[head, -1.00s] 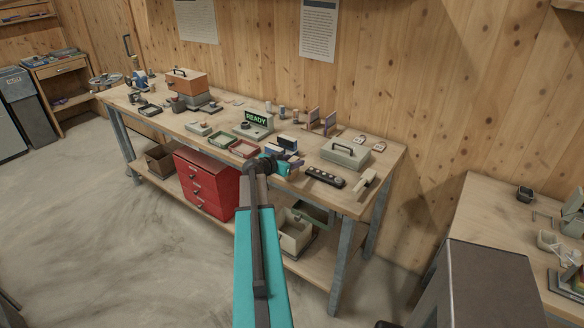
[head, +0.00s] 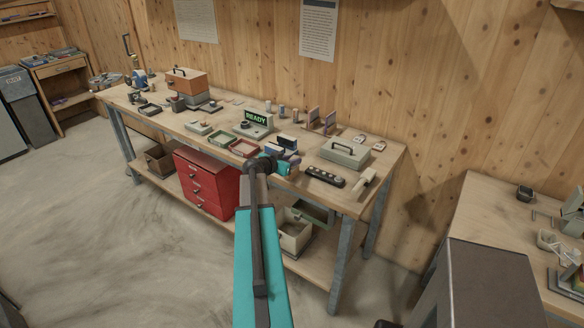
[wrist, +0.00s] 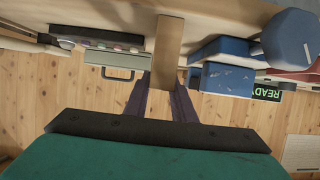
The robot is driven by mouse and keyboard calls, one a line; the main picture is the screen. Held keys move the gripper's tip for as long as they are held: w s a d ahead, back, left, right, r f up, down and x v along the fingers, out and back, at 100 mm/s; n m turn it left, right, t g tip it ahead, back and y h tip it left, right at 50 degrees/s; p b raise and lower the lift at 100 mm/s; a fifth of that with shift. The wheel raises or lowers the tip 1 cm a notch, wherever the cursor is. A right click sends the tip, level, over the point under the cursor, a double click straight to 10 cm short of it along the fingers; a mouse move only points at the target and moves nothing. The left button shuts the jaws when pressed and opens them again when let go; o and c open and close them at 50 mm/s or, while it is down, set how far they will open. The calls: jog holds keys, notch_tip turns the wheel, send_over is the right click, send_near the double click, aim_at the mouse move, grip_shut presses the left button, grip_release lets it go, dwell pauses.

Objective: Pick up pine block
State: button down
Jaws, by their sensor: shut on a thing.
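The pine block (wrist: 166,50) is a long, pale wooden bar in the wrist view, which is upside down. My gripper (wrist: 160,104) has its two purple fingers closed on the sides of the block's near end. The block's other end reaches out over the bench top. I cannot tell whether it touches the bench. In the head view my gripper (head: 294,161) is over the front part of the workbench (head: 345,197), beside blue boxes. The block cannot be made out there.
Blue boxes (wrist: 226,79) stand close beside the block. On its other side are a dark button strip (head: 325,177) and a grey case with a handle (head: 345,152). Red (head: 244,148) and green (head: 222,137) trays and a READY display (head: 256,119) lie to the left.

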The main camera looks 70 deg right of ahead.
jog(key=shift+r, duration=0.2)
jog(key=shift+r+b, duration=1.2)
jog(key=shift+r, duration=0.35)
jog(key=s+a+r+b, duration=0.1)
jog(key=s+a+b, duration=0.4)
jog(key=s+a, duration=0.5)
jog(key=shift+s+r, duration=0.25)
jog(key=shift+s, duration=1)
